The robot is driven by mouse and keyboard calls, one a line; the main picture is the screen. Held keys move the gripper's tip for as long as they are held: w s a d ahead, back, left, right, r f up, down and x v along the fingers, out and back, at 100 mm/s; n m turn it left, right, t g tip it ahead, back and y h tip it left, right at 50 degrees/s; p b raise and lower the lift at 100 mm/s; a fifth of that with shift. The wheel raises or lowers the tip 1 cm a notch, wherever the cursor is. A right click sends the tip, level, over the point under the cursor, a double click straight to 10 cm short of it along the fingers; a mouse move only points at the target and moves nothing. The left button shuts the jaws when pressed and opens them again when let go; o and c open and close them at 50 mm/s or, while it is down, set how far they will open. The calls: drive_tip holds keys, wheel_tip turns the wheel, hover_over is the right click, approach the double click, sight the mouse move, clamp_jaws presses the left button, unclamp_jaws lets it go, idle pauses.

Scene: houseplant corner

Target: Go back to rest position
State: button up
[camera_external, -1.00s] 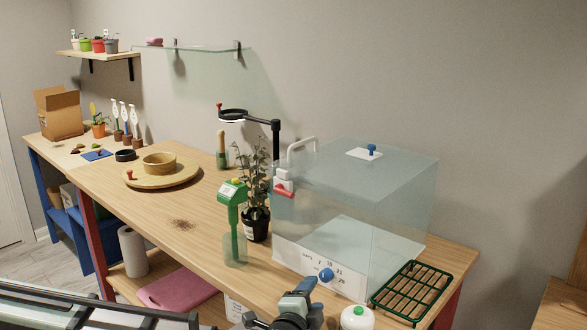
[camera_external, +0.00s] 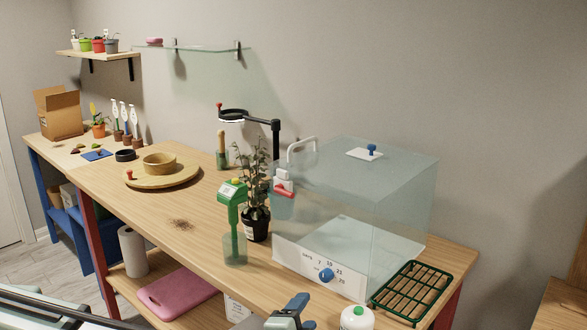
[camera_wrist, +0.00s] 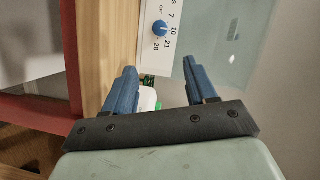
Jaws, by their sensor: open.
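My gripper (camera_wrist: 161,90) shows in the wrist view with its two blue fingers spread apart and nothing between them. In the external view it is at the bottom edge (camera_external: 294,309), low in front of the table, with much of my arm out of frame. The clear box (camera_external: 350,225) with a dial panel stands on the table beyond my gripper. Its blue dial (camera_external: 326,275) also shows in the wrist view (camera_wrist: 160,28). A white bottle with a green top (camera_external: 357,318) is just right of my gripper.
A green wire rack (camera_external: 412,290) lies at the table's front right corner. A green-handled tool (camera_external: 232,195) and a potted plant (camera_external: 256,215) stand left of the box.

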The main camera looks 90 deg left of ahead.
drive_tip(key=w+d+f+m+t+h, duration=0.1)
drive_tip(key=w+d+f+t+h, duration=0.2)
drive_tip(key=w+d, duration=0.3)
wheel_tip(320, 180, down, 7)
drive_tip(key=s+d+h, duration=0.1)
drive_tip(key=s+d, duration=0.1)
drive_tip(key=s, duration=0.1)
drive_tip(key=s+a+f+g+h, duration=0.1)
drive_tip(key=s+f+g, duration=0.2)
drive_tip(key=s+f, duration=0.45)
drive_tip(key=s+a+f+g+h, duration=0.2)
drive_tip(key=s+f, duration=0.2)
drive_tip(key=f, duration=0.7)
drive_tip(key=s+a+f+g+h, duration=0.1)
drive_tip(key=s+a+f+g, duration=0.15)
drive_tip(key=s+f, duration=0.65)
drive_tip(key=s+a+f+g+h, duration=0.15)
drive_tip(key=s+f+g, duration=0.35)
drive_tip(key=s, duration=0.6)
drive_tip(key=s+d+f+n+g+h, duration=0.1)
drive_tip(key=s+f+g+h, duration=0.1)
drive_tip(key=s, duration=1)
drive_tip(key=s+d+f+n+g+h, duration=0.2)
drive_tip(key=s+f, duration=0.3)
drive_tip(key=s, duration=0.7)
drive_tip(key=shift+s+h, duration=0.4)
drive_tip(key=shift+h, duration=0.35)
drive_tip(key=shift+f+g, duration=0.1)
drive_tip(key=shift+g, duration=0.15)
